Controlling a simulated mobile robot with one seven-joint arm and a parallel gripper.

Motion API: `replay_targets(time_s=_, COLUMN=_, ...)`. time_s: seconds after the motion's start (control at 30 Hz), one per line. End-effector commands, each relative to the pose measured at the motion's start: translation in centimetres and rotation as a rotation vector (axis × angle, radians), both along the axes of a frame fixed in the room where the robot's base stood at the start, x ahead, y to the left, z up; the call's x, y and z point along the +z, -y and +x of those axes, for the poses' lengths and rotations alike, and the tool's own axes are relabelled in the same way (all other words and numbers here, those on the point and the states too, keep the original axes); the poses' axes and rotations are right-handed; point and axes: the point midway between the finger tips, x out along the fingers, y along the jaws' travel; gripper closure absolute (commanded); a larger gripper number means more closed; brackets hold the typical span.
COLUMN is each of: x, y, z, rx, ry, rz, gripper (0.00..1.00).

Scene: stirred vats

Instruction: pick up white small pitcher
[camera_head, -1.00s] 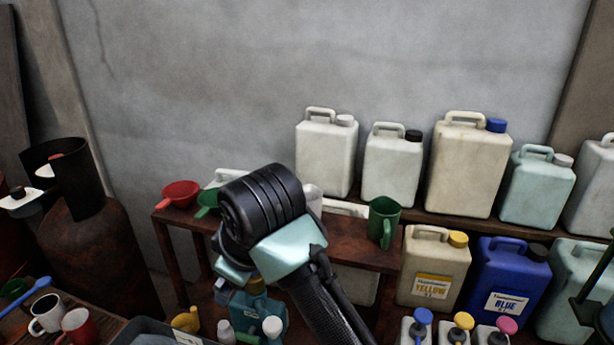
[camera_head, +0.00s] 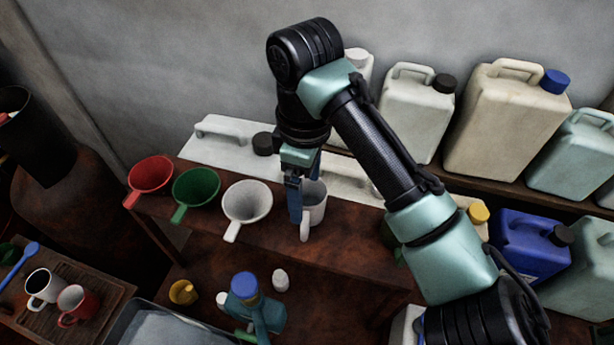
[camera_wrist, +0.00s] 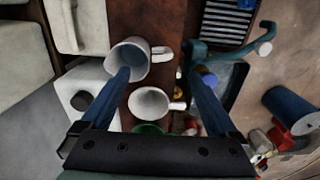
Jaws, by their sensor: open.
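The white small pitcher (camera_head: 316,204) stands upright on the brown shelf, its handle toward the front in the head view. In the wrist view the pitcher (camera_wrist: 134,62) shows its open mouth, with its handle pointing right. My gripper (camera_head: 303,192) is open and points down at the pitcher. In the wrist view, the left blue finger of my gripper (camera_wrist: 160,72) overlaps the pitcher's mouth and the right finger lies beyond the handle. The handle and near wall appear between the fingers. I cannot tell whether a finger touches the pitcher.
A white funnel (camera_head: 247,203), a green funnel (camera_head: 195,188) and a red funnel (camera_head: 150,176) sit left of the pitcher on the shelf (camera_head: 350,250). A white canister (camera_head: 222,150) lies behind. Several canisters stand at right. Mugs (camera_head: 76,303) are at lower left.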

Motion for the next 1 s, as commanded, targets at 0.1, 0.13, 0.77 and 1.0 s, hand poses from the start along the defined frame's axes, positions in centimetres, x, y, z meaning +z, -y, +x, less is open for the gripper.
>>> replay_targets(time_s=0.1, x=-0.8, y=-0.1, z=0.0, rx=0.0, ry=-0.001, rz=0.003, gripper=0.05)
replay_targets(time_s=0.13, x=-1.2, y=-0.1, z=0.0, rx=0.0, ry=-0.002, rz=0.005, gripper=0.05)
replay_targets(time_s=0.77, x=-9.2, y=-0.1, z=-0.1, rx=0.001, ry=-0.001, rz=0.003, gripper=0.05)
replay_targets(time_s=1.0, x=-12.1, y=0.1, z=-0.1, rx=-0.001, ry=-0.001, rz=0.0, gripper=0.05)
